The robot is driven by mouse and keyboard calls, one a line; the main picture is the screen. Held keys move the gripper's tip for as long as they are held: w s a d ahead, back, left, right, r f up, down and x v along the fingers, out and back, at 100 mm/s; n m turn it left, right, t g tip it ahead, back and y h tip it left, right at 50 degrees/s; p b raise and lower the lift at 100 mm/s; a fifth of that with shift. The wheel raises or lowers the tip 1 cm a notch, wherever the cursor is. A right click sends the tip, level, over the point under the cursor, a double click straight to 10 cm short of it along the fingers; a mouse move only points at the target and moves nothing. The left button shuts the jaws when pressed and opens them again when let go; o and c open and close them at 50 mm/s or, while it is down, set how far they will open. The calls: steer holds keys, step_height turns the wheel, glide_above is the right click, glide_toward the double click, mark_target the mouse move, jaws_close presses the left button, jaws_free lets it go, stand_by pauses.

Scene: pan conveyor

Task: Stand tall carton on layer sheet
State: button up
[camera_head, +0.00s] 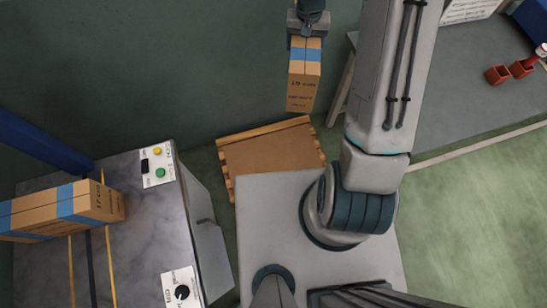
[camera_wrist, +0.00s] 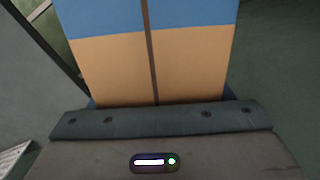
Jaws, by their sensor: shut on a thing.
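A tall tan carton with a blue band (camera_head: 303,80) hangs upright below my gripper (camera_head: 308,36) in the head view. My gripper is shut on the top of this carton. In the wrist view the carton (camera_wrist: 190,60) fills the upper middle, right against the gripper body, and the fingertips are hidden. The brown layer sheet (camera_head: 270,155) lies on a wooden pallet (camera_head: 262,127) on the floor, lower in the picture than the carton. The carton is apart from the sheet, and the visible part of the sheet is bare.
My base partly covers the pallet's near side.

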step_height(320, 180, down, 54)
steer(key=a+r+m+b, duration=0.1)
steer(key=m+b, duration=1.2)
steer(key=b, duration=2.3)
steer(key=w+a+f+b, duration=0.4)
steer(key=a+f, duration=0.7)
steer(key=shift+w+f+m+b, duration=0.2)
steer(key=shift+w+m+b, duration=0.1)
steer(key=shift+f, duration=0.2)
steer(key=o, duration=1.4)
steer(key=shift+s, duration=0.1)
